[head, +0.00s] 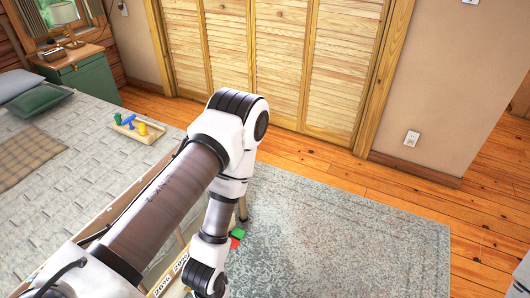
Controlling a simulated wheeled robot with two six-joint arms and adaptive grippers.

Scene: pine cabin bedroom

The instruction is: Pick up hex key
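I cannot make out a hex key in the head view. My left arm comes in from the lower left, bends at an elbow high in the middle and drops to a wrist at the bottom. Its gripper is below the picture edge and out of view. My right gripper is not in view either. The arm hides part of the bed side and the floor behind it.
A wooden tray (148,136) with blue, green and yellow pieces lies on the grey bed (90,165). A green block (238,233) and a red block (235,243) show beside my wrist. The rug (350,235) is clear. Louvered doors (275,50) stand behind.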

